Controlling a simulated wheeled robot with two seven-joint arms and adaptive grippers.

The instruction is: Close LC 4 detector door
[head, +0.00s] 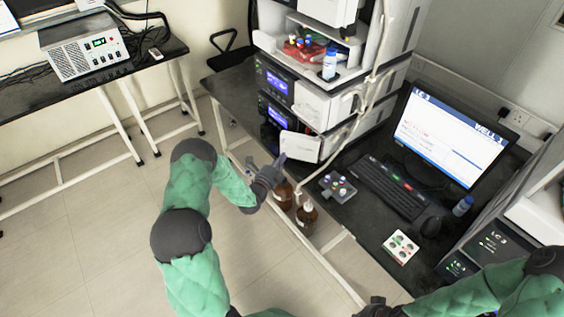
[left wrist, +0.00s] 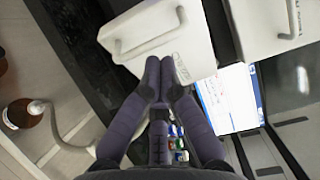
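A white door (head: 300,147) stands out at the bottom of the instrument stack, open at an angle. In the left wrist view the white door (left wrist: 185,45) has a curved handle and small print too blurred to read. I cannot read an LC 4 label. My left gripper (head: 279,162) is at the door's lower left edge. In the left wrist view its two fingers (left wrist: 160,64) lie together, empty, with their tips at the door's edge; contact is not certain. My right gripper (head: 376,307) shows only partly at the bottom edge of the head view.
Brown bottles (head: 306,216) hang or stand just below my left gripper, by the bench edge. A vial tray (head: 339,187), keyboard (head: 388,186) and monitor (head: 449,137) are to the right. Another stack, marked LC 3 (head: 492,238), is at far right. Open floor lies left.

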